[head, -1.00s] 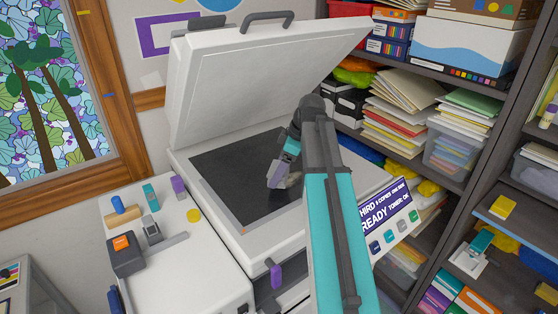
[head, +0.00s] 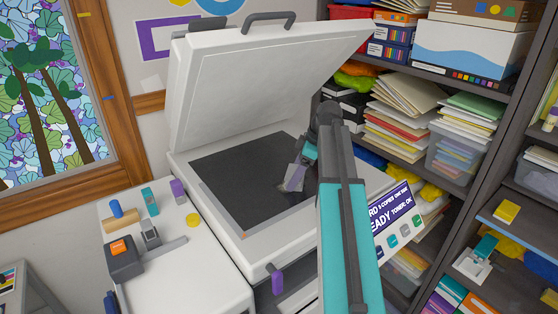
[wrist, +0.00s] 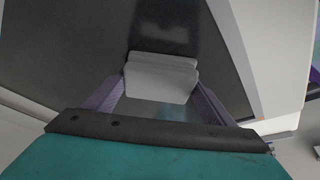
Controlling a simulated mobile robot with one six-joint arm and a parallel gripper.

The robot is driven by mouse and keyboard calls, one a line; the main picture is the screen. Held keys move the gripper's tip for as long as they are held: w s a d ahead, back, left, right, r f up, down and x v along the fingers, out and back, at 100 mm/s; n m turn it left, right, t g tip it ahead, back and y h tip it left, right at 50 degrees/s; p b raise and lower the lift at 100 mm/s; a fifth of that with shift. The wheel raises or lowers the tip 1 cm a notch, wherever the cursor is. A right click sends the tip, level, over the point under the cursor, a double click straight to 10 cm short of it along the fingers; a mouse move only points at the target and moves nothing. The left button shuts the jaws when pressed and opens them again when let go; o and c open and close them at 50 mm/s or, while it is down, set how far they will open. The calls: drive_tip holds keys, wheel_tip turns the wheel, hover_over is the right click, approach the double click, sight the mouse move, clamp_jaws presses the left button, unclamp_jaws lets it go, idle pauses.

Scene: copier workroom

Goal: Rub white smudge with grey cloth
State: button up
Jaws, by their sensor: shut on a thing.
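My gripper (head: 292,184) is low over the right part of the copier's dark glass (head: 235,170). In the wrist view its two purple fingers (wrist: 160,92) are shut on the grey cloth (wrist: 161,80), a folded pad. The cloth appears to be at or close to the glass; I cannot tell whether it touches. A faint pale patch (head: 282,186), possibly the white smudge, shows on the glass just left of the gripper in the head view. I cannot make out a clear smudge in the wrist view.
The copier lid (head: 260,85) stands open above the glass. A display panel (head: 392,212) is to the right of my arm. A side counter (head: 175,250) at left holds small items. Shelves (head: 440,165) full of paper stand at the right. The left part of the glass is clear.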

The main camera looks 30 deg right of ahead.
sight(305, 178)
drive_tip(key=shift+w+d, duration=0.15)
drive_tip(key=shift+d, duration=1.05)
drive_tip(key=shift+w+d, duration=0.15)
drive_tip(key=shift+d, duration=1.25)
drive_tip(key=shift+s+a, duration=0.1)
drive_tip(key=shift+a, duration=0.2)
drive_tip(key=shift+s+a, duration=0.1)
drive_tip(key=shift+a, duration=1)
drive_tip(key=shift+s+a+p, duration=0.1)
drive_tip(key=shift+s+a, duration=0.1)
drive_tip(key=shift+a, duration=1.25)
drive_tip(key=shift+s+a+p, duration=0.1)
drive_tip(key=shift+s+a, duration=0.15)
drive_tip(key=shift+a, duration=1.25)
drive_tip(key=shift+s+a+p, duration=0.1)
drive_tip(key=shift+s+a, duration=0.1)
drive_tip(key=shift+a, duration=1.25)
drive_tip(key=shift+a+r, duration=0.2)
drive_tip(key=shift+r, duration=0.05)
drive_tip(key=shift+w+r+p, duration=0.15)
drive_tip(key=shift+r+p, duration=0.3)
drive_tip(key=shift+r, duration=0.4)
wheel_tip(305, 178, up, 6)
drive_tip(key=p, duration=0.3)
drive_tip(key=shift+d, duration=0.1)
